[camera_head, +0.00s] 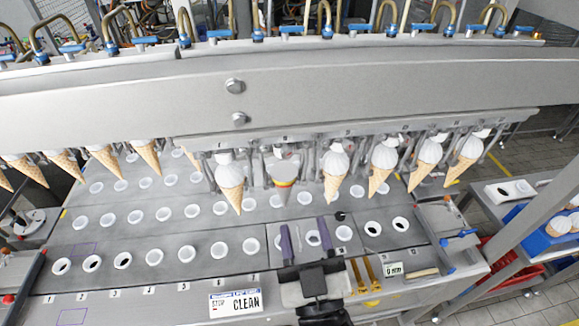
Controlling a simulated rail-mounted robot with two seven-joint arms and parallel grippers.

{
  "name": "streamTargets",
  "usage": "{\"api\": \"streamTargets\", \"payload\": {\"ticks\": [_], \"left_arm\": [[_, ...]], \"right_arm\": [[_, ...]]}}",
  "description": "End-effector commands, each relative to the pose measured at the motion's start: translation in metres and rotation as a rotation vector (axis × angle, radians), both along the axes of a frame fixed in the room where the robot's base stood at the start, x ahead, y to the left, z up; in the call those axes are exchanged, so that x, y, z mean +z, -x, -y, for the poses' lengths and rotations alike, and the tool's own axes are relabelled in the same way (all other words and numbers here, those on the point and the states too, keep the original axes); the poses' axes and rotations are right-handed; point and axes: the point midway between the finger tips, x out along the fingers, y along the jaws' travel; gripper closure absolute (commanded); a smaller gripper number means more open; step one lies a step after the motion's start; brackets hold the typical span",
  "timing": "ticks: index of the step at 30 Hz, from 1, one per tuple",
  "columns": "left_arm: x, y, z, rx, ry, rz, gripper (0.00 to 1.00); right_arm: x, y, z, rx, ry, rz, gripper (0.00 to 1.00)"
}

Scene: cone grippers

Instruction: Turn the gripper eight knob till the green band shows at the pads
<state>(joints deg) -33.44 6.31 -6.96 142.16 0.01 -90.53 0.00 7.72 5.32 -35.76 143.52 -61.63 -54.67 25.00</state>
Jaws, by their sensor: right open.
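The gripper in the row without a cone (286,165) hangs near the middle of the rail; I take it for gripper eight. A band with yellow and red (285,184) shows at its lower end, and I see no green there. Its knob is too small to make out. My right gripper (303,232) is below it, over the holed plate, with its two dark purple fingers apart and nothing seen between them. My left gripper is not in view.
Cones in grippers hang on both sides, with one cone (230,185) at left and another (335,170) at right. The plate (180,225) has rows of holes. A CLEAN sign (236,303) and yellow tools (363,275) are at the front edge.

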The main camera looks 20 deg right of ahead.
Motion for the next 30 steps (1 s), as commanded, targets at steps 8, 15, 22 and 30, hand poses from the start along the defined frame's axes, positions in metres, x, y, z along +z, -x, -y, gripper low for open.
{"api": "streamTargets", "payload": {"ticks": [8, 15, 22, 30], "left_arm": [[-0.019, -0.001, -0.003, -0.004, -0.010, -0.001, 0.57], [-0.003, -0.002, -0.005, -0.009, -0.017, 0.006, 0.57], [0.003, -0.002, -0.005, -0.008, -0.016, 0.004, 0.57], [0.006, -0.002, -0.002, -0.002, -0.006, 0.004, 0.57]], "right_arm": [[0.017, -0.033, 0.006, 0.001, 0.010, 0.003, 0.52], [0.034, -0.074, 0.013, 0.002, 0.009, -0.002, 0.52], [0.043, -0.099, 0.018, 0.001, 0.009, -0.004, 0.52], [0.047, -0.111, 0.020, 0.003, 0.006, -0.003, 0.52]]}}
